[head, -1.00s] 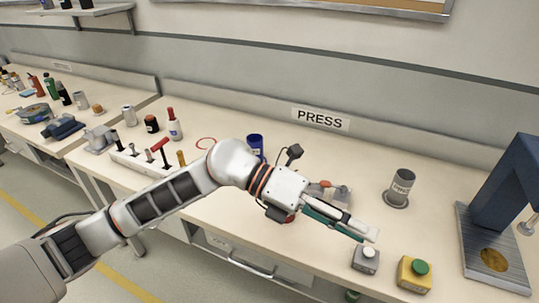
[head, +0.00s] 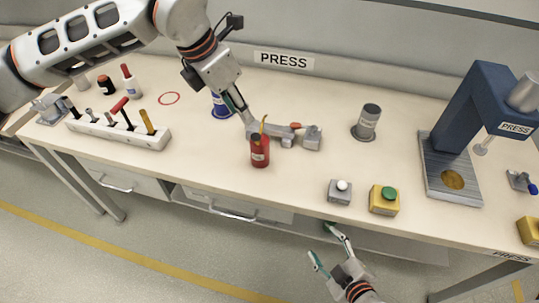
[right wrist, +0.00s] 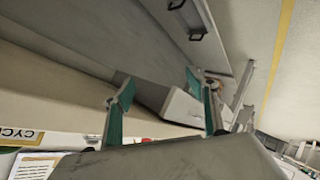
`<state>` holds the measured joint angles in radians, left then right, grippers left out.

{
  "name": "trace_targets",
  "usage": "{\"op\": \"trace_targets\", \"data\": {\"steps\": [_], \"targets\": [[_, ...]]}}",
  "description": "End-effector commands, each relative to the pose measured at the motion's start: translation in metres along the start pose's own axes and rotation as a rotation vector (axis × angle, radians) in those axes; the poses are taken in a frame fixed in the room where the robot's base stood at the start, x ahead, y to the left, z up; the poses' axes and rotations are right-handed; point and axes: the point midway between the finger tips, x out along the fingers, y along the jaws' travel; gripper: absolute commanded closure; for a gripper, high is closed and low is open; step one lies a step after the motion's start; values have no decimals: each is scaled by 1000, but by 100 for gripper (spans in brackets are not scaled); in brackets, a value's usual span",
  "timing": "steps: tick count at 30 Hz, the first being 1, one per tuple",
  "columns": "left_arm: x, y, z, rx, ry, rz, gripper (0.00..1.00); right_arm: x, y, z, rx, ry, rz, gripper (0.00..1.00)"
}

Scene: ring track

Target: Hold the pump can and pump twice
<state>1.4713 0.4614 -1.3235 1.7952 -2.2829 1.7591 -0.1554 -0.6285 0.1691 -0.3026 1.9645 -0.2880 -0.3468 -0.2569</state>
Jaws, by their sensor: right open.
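A red can (head: 260,153) with a dark top and a thin yellow spout stands upright on the bench in the head view; I take it as the pump can. My left gripper (head: 243,108) points down just behind and above it. Its fingers look close together and seem apart from the can, but their gap is unclear. My right gripper (head: 322,248) is open and empty in front of the bench, below the top's front edge. In the right wrist view its two green-padded fingers (right wrist: 162,95) are spread with nothing held between them.
A grey tool (head: 290,134) lies right behind the can. A grey button box (head: 340,192), a yellow box with a green button (head: 384,200), a grey cup (head: 367,122) and a blue press (head: 465,115) stand to the right. A tool rack (head: 118,133) stands left.

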Motion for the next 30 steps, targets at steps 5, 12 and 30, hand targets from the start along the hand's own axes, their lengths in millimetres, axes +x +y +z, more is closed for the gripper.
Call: {"op": "trace_targets", "data": {"steps": [5,12,30], "targets": [[0,0,0,0,-1,-2,72,-1,-7,-33,-516,59,41,42],[0,-1,0,0,-1,-2,72,-8,-14,-95,-1181,163,176,42],[0,-1,0,0,-1,-2,72,49,69,-253,-2205,147,746,42]]}}
